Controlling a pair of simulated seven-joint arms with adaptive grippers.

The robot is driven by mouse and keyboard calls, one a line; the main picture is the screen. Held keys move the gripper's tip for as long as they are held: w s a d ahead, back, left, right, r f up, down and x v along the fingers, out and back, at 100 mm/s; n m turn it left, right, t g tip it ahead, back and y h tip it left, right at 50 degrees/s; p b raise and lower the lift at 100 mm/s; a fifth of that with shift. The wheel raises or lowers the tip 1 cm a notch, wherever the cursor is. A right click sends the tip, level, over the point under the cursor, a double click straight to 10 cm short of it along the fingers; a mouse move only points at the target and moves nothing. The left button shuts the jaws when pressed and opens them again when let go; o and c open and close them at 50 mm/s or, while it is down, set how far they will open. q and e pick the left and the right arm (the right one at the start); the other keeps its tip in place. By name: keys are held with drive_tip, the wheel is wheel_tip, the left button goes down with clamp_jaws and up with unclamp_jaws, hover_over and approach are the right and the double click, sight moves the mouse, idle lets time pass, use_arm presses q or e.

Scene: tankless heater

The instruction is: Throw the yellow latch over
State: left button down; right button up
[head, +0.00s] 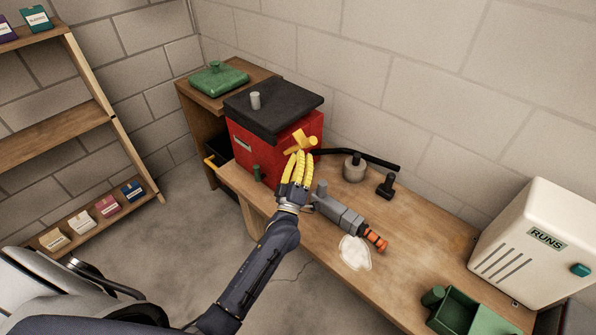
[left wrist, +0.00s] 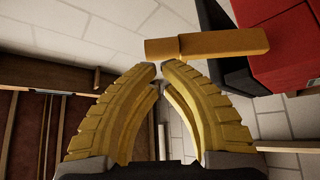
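The yellow latch (head: 299,141) is on the front right of the red box (head: 262,145), below its black lid (head: 272,107). In the left wrist view the latch (left wrist: 215,46) is a T-shaped yellow bar beside the red box (left wrist: 283,42). My left gripper (head: 304,154) has ribbed yellow fingers and is just below the latch in the head view. In the left wrist view its fingertips (left wrist: 159,67) are almost together, with nothing between them, close to the latch's short crosspiece. Whether they touch the latch is not clear. My right gripper is not in view.
A grey tool with an orange handle (head: 344,215) and a white patch (head: 355,252) lie on the wooden bench (head: 410,245). A grey canister (head: 355,167) and a black piece (head: 387,186) stand behind. A white cabinet (head: 535,244) and green bin (head: 468,312) are right.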

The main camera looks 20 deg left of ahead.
use_arm(q)
drive_tip(key=shift+x, duration=1.45)
